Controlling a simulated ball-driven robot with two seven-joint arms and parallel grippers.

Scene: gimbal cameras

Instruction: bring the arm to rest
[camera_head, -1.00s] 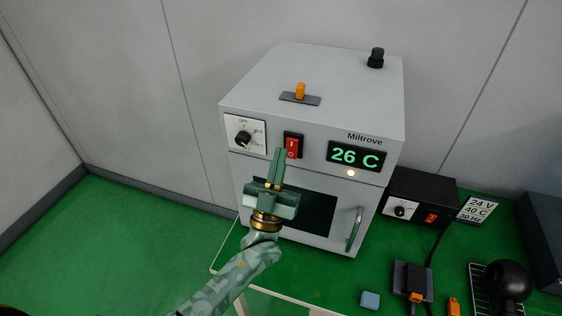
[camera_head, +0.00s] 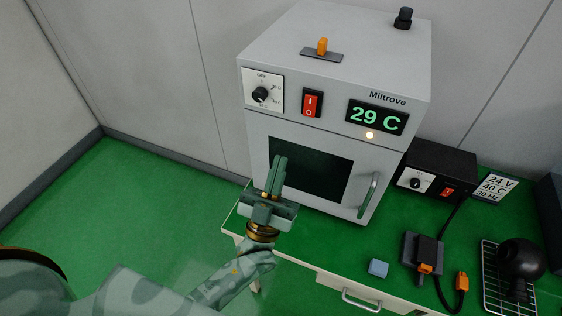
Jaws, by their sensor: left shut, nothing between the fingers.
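My left gripper (camera_head: 278,172) is shut and empty, its fingers together and pointing up in front of the oven's dark window. A gap between the gripper and the oven door cannot be judged exactly. My left arm (camera_head: 232,272) comes in from the lower left. The grey Miltrove oven (camera_head: 390,165) stands on the green bench, door closed. Its display (camera_head: 377,117) reads 29 C and a small lamp below it is lit. The red switch (camera_head: 312,103) and the black dial (camera_head: 261,94) are on its front panel. My right gripper is not in view.
A black power box (camera_head: 437,172) with a dial and red switch stands right of the oven. A blue block (camera_head: 378,267), a black device with an orange plug (camera_head: 424,255) and a wire rack (camera_head: 492,275) with a black round object lie on the bench. A drawer handle (camera_head: 361,300) shows at the front.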

